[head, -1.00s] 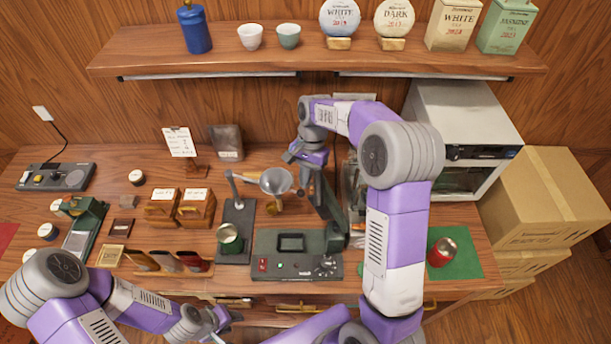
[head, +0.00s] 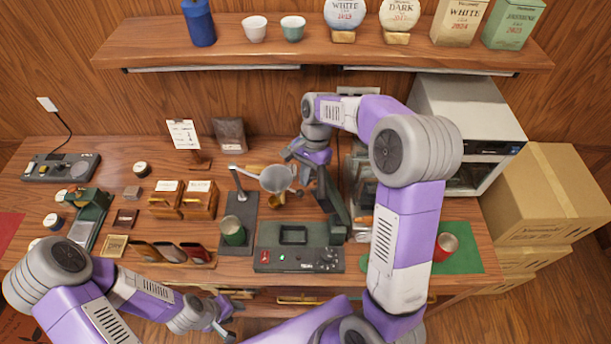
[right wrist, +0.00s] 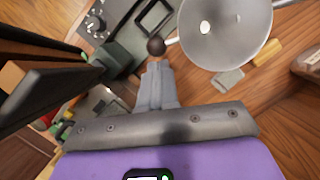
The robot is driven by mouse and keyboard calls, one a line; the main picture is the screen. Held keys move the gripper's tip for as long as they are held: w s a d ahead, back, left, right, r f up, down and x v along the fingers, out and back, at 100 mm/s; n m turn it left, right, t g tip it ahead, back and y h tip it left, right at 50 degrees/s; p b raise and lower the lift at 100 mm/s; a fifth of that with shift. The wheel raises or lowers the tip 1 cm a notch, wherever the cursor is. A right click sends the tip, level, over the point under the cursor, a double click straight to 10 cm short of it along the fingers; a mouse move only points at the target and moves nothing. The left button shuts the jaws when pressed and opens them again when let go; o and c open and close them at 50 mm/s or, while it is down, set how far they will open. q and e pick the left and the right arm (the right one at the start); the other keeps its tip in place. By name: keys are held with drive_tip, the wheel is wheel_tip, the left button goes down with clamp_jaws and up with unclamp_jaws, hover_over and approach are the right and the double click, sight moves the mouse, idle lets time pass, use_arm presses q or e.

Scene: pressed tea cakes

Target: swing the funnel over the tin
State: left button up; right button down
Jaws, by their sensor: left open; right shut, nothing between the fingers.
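The grey metal funnel (head: 275,179) hangs from a stand's swing arm (head: 239,170). It is behind and right of the open green tin (head: 233,232), not over it. The tin stands upright on the stand's dark base (head: 240,208). My right gripper (head: 290,156) is at the funnel's right rear side. In the right wrist view its shut, empty fingers (right wrist: 157,68) point at a dark round knob (right wrist: 156,47) beside the funnel bowl (right wrist: 224,30); I cannot tell whether they touch it. My left gripper (head: 228,324) is open and empty, low at the counter's front edge.
A red tin (head: 446,247) sits on a green mat (head: 468,262) at the right.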

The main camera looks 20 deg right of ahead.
use_arm(q)
wheel_tip(320, 180, up, 8)
drive_tip(key=p, duration=0.7)
drive_tip(key=shift+w, duration=0.15)
use_arm(e)
drive_tip(key=v, duration=0.8)
drive_tip(key=shift+r, duration=0.4)
drive_tip(key=shift+w+d, duration=0.1)
